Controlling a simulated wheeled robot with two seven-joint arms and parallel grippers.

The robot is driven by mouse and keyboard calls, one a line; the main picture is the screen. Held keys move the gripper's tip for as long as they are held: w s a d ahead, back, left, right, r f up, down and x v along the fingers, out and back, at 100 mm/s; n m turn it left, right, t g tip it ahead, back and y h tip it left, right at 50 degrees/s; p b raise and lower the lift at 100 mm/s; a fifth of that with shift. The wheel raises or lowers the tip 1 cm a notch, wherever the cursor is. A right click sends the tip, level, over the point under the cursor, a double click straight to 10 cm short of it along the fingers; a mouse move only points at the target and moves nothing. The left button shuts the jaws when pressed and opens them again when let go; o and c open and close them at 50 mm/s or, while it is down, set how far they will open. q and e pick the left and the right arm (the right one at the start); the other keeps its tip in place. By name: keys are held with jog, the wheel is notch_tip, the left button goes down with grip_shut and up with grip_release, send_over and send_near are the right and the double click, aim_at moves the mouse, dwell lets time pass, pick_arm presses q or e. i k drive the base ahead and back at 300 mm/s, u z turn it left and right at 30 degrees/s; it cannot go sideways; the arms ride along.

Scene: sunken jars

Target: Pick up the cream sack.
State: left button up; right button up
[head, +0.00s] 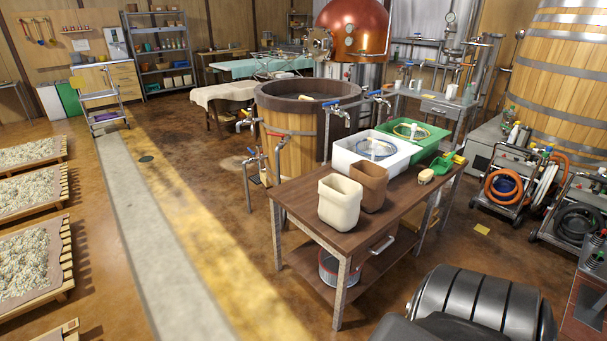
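The cream sack (339,203) stands upright and open-topped near the front left corner of the brown wooden table (408,208). A brown sack (369,186) stands right behind it, to its right; I cannot tell whether the two touch. Neither of my grippers shows in the head view.
A white tub (352,165) and a green tub (436,142) are at the table's back. A brush (426,176) and a green scoop (442,164) lie at its right. A wooden vat (294,145) stands behind.

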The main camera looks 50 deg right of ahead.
aim_at(340, 196)
jog(key=i, duration=1.3)
jog(key=z, duration=2.55)
jog(key=k, duration=0.1)
jog(key=u, duration=0.85)
